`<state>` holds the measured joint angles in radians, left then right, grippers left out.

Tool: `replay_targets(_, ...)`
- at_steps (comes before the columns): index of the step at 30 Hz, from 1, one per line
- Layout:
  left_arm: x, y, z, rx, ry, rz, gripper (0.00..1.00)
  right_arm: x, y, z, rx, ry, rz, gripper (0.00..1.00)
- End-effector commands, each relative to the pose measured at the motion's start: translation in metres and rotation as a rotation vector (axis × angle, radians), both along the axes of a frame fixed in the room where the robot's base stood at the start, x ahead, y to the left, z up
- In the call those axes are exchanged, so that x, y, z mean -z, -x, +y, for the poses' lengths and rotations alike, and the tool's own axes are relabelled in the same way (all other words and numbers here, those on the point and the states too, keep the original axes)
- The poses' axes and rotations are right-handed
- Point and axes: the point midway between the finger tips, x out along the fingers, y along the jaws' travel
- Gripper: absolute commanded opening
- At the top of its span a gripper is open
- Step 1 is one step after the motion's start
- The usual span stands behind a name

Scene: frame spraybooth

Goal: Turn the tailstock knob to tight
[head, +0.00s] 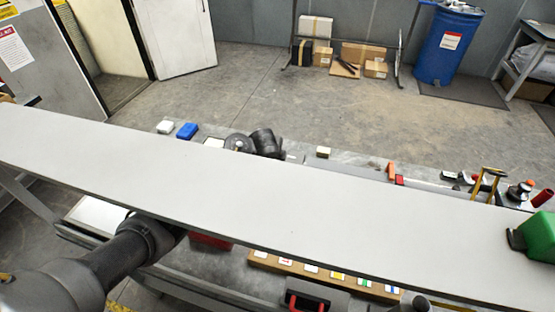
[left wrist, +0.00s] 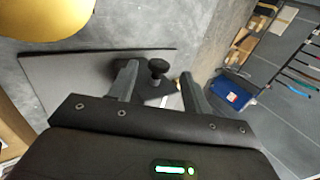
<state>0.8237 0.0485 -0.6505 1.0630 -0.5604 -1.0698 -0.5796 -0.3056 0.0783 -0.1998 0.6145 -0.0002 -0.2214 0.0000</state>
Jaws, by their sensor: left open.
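A black round knob (left wrist: 158,67) on a short stem stands on a dark bracket (left wrist: 152,86) in the left wrist view; it looks like the tailstock knob. I see no tight mark on it. My left gripper (left wrist: 158,73) is open, with one finger on each side of the knob in the picture. Gaps show on both sides, and I cannot tell how far the knob is beyond the fingertips. In the head view my left arm passes behind a long pale panel, which hides the gripper. My right gripper is not in view.
The long pale panel (head: 300,200) crosses the head view, with a green block (head: 537,237) at its right end. A bench behind it holds a blue block (head: 187,130) and several small items. A large yellow rounded thing (left wrist: 50,18) is close by in the left wrist view.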

Motion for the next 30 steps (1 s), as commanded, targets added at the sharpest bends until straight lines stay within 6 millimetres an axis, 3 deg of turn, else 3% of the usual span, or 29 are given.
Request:
replay_targets(3, 0.012, -0.009, -0.003, 0.001, -0.001, 0.001, 0.49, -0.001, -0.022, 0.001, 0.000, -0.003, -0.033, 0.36)
replay_targets(5, 0.017, -0.012, -0.004, 0.001, 0.001, 0.001, 0.49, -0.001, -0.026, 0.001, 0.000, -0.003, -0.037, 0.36)
replay_targets(15, 0.027, -0.019, -0.004, -0.001, 0.000, -0.002, 0.49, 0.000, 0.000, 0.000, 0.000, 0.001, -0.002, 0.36)
replay_targets(21, 0.027, -0.019, -0.004, 0.001, 0.000, -0.002, 0.48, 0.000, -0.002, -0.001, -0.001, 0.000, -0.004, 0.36)
replay_targets(30, 0.027, -0.019, -0.004, 0.001, 0.000, -0.002, 0.08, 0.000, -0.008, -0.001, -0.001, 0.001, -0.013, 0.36)
